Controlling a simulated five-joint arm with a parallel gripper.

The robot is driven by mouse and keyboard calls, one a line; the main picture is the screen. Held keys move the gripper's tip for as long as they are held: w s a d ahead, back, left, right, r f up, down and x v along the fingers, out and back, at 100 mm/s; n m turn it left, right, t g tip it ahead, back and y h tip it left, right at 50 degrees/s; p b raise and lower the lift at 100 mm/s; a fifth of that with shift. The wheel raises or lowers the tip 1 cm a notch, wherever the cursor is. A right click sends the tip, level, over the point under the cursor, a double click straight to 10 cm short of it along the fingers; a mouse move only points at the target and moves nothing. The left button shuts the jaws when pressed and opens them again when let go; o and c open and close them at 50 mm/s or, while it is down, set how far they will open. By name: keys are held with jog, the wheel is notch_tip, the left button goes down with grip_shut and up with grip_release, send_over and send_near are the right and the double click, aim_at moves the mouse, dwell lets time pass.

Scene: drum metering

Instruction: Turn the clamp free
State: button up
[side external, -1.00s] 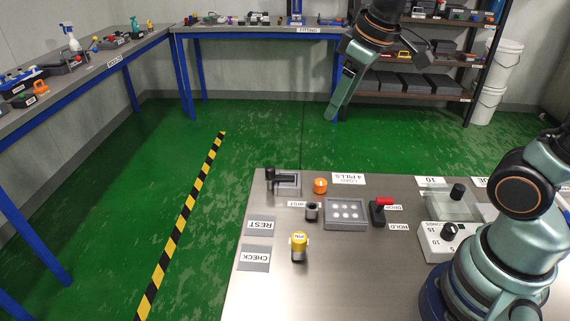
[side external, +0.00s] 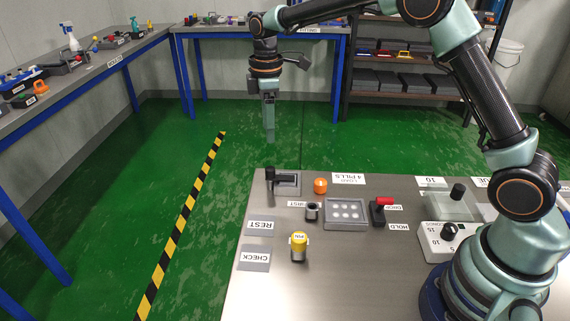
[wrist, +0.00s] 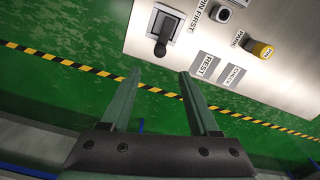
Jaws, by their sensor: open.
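The clamp (side external: 284,181) has a black lever handle on a grey square base at the far left corner of the metal table. It also shows in the wrist view (wrist: 158,38), where it lies beyond the fingertips. My gripper (side external: 270,140) points down in the side view, above the clamp's corner in the picture and apart from it. In the wrist view my gripper (wrist: 160,74) shows two spread fingers with nothing between them.
An orange knob (side external: 320,186), a small black-topped cylinder (side external: 311,211), a grey tray of white spots (side external: 346,224) and a red-handled lever (side external: 378,212) stand right of the clamp. A yellow-topped PIN piece (side external: 299,249) stands nearer. REST (side external: 259,225) and CHECK (side external: 254,258) plates lie at the left edge.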

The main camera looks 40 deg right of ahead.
aim_at(270, 168)
notch_tip(270, 168, down, 12)
jog(key=shift+r, duration=0.1)
dwell(0.4)
jog(key=shift+c, duration=0.3)
grip_shut()
